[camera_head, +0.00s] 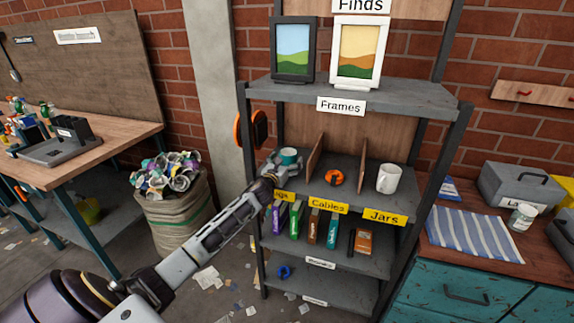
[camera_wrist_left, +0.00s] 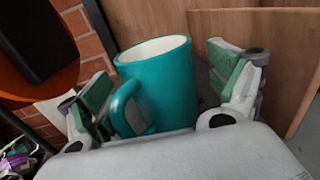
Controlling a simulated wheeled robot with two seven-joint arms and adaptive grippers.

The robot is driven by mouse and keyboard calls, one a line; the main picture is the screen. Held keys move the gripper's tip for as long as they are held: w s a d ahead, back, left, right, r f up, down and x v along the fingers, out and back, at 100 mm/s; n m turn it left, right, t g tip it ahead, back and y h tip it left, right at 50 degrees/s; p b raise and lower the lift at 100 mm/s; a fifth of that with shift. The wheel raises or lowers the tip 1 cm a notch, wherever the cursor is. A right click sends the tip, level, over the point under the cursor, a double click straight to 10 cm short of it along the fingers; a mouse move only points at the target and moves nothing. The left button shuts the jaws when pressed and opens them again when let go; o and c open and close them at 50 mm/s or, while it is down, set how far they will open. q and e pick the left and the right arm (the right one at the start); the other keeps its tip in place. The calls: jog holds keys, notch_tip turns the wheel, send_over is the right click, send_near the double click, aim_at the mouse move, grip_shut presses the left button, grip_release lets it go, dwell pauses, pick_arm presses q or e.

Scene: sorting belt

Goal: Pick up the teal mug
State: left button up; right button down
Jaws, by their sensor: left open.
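The teal mug (camera_head: 289,156) stands upright in the left compartment of the middle shelf (camera_head: 345,186). In the left wrist view the teal mug (camera_wrist_left: 168,86) has a pale inside, and its handle points to the left and toward the camera. My left gripper (camera_head: 281,163) reaches in at this compartment. In the left wrist view my left gripper (camera_wrist_left: 168,95) is open, with one green-padded finger on each side of the mug. I cannot tell whether the fingers touch it. The gripper's palm hides the mug's base. My right gripper is not in view.
A wooden divider (camera_head: 315,157) stands just right of the mug. Beyond it are an orange cable coil (camera_head: 333,178) and a white mug (camera_head: 388,178). An orange-and-black round object (camera_head: 259,129) hangs at the rack's left side. Books (camera_head: 296,219) stand on the shelf below.

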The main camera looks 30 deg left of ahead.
pick_arm(q)
jog(key=shift+w, duration=0.7)
jog(key=shift+a, duration=0.1)
jog(key=c, duration=1.3)
jog(key=shift+r, duration=0.15)
